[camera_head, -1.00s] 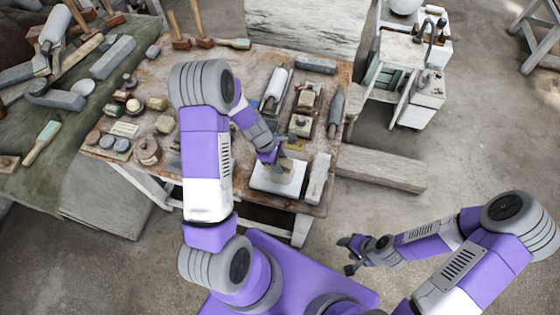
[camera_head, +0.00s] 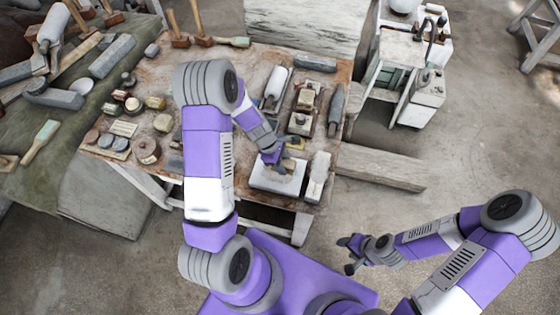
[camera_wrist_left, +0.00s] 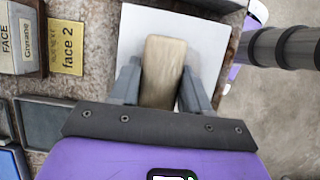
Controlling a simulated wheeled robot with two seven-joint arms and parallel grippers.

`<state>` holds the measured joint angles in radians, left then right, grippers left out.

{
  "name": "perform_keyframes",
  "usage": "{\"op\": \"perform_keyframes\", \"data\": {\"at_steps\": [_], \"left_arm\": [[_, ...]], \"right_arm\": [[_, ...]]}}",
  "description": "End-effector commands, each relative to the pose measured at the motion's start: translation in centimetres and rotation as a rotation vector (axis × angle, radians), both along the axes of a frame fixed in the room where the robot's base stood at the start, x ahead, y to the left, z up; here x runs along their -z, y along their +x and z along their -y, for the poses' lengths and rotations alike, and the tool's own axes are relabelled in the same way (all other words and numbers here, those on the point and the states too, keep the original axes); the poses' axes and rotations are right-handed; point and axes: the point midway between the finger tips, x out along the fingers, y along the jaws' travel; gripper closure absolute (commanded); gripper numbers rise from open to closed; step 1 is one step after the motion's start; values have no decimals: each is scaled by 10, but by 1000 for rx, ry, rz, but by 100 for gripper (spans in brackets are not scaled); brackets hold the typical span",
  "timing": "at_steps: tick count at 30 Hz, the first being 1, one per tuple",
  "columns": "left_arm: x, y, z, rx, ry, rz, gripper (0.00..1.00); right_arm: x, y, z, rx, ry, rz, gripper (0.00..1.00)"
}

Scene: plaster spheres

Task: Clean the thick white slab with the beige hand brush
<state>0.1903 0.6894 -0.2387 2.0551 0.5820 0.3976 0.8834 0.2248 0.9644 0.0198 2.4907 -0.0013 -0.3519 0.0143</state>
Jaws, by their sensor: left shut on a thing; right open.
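The thick white slab (camera_head: 266,181) lies near the front edge of the work table, and it also shows as a pale surface in the left wrist view (camera_wrist_left: 205,40). My left gripper (camera_head: 284,166) is over the slab, shut on the beige hand brush (camera_wrist_left: 161,72). In the left wrist view the brush's beige back sits between the two fingers, over the slab. Its bristles are hidden, so I cannot tell whether it touches the slab. My right gripper (camera_head: 350,254) is open and empty, away from the table over the floor.
A pale block-like tool (camera_head: 318,178) lies right of the slab. Small boxes (camera_head: 305,98) and a roller (camera_head: 276,85) lie behind it. A yellow "face 2" plate (camera_wrist_left: 66,46) is left of the slab in the wrist view. A wooden beam (camera_head: 380,168) lies beyond the table's right edge.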

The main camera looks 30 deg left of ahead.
Motion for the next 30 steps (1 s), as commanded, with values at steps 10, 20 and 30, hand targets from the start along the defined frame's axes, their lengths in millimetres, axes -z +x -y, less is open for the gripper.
{"op": "perform_keyframes", "data": {"at_steps": [10, 20, 30], "left_arm": [[1, 3, 11, 1, 0, 0, 78], [1, 1, 0, -1, 0, 1, 78], [0, -3, -14, 1, 0, 1, 78]], "right_arm": [[0, 0, 0, 0, 0, 0, 46], [0, 0, 0, 0, 0, 0, 46], [0, 0, 0, 0, 0, 0, 46]]}}
